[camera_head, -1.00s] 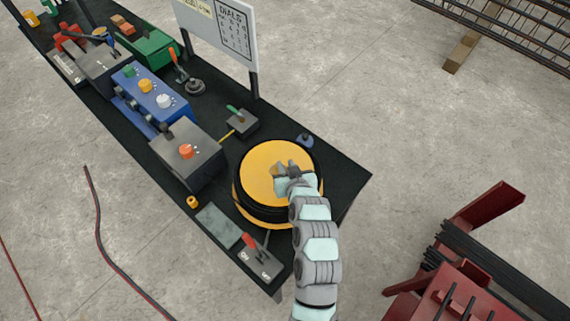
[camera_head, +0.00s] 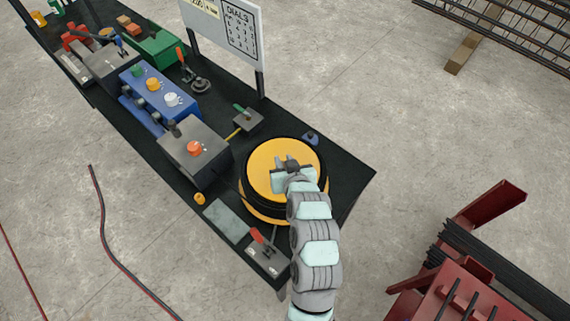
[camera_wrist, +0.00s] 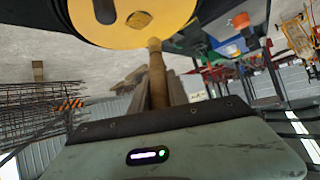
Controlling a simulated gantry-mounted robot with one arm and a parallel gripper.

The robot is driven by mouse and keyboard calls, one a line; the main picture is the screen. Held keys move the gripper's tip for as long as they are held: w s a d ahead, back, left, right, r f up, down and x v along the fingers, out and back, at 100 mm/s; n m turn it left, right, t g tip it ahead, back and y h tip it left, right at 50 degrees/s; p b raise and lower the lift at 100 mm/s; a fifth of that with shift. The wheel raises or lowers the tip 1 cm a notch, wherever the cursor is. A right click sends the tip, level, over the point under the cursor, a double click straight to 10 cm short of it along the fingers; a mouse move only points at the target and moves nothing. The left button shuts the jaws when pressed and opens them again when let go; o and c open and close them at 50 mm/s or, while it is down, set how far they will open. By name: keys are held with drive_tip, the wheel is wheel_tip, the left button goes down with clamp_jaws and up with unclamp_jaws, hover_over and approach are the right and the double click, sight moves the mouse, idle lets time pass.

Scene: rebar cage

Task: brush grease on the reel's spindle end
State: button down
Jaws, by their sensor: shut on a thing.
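The reel (camera_head: 262,160), a yellow disc with black line wound under it, lies flat on the dark bench. In the wrist view its yellow underside or face (camera_wrist: 135,35) fills the top, with a dark round spot, perhaps the spindle end (camera_wrist: 105,10). My gripper (camera_head: 291,164) is over the reel's face and hides its middle. It is shut on a tan wooden rod, seemingly the brush (camera_wrist: 157,75), whose rounded end points at the yellow disc. I cannot tell whether they touch. No bristles or grease can be made out.
A grey box with an orange knob (camera_head: 196,158) and a blue box with knobs (camera_head: 158,92) stand left of the reel. A small box with a green lever (camera_head: 247,120) and a blue item (camera_head: 311,138) are close behind. A dials board (camera_head: 222,32) rises at the back.

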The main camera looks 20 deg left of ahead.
drive_tip(key=shift+r, duration=1)
